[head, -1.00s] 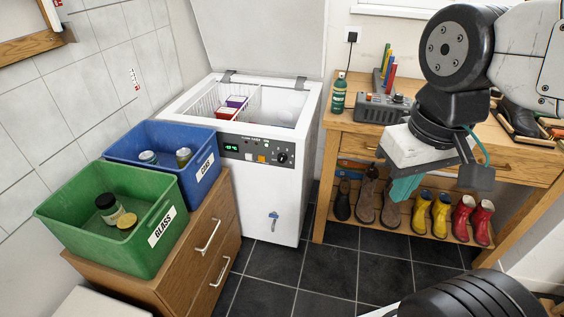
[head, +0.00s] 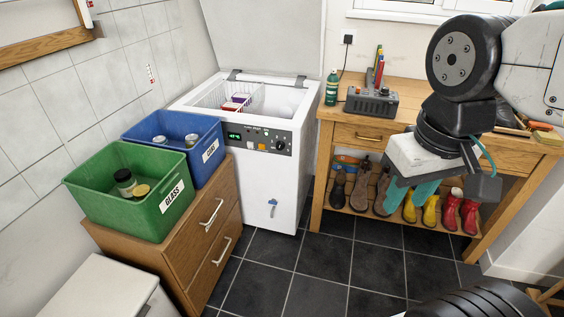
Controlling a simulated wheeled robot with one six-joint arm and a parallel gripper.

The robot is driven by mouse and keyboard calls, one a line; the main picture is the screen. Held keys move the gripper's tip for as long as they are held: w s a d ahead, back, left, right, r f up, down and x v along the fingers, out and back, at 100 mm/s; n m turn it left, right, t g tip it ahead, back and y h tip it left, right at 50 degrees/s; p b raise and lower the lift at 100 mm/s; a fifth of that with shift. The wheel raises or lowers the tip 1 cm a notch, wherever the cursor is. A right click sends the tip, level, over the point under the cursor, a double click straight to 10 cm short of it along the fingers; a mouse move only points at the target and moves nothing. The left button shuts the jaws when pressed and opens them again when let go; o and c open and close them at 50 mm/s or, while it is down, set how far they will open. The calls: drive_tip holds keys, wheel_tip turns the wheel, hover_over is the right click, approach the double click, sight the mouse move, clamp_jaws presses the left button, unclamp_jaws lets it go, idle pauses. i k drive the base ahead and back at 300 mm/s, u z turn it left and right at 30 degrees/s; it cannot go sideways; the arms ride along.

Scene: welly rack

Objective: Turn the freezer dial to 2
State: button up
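The white chest freezer (head: 272,190) stands against the back wall with its lid raised. Its dark control panel (head: 262,139) runs along the top of the front face, with a green lit display at the left and buttons in the middle. The black freezer dial (head: 281,146) is at the panel's right end; its setting is too small to read. My gripper (head: 410,198) is right of the freezer, in front of the bench, well apart from the dial. Its teal fingers point down with a gap between them, and nothing shows between them.
A wooden bench (head: 418,135) with boots on its lower shelf stands right of the freezer. A blue bin (head: 209,147) and a green bin (head: 160,213) stand on a wooden cabinet (head: 213,220) at the left. The dark tiled floor (head: 320,262) before the freezer is clear.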

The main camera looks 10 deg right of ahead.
sight(280, 146)
drive_tip(key=z, duration=0.45)
drive_tip(key=i, duration=1.15)
drive_tip(key=u, duration=0.1)
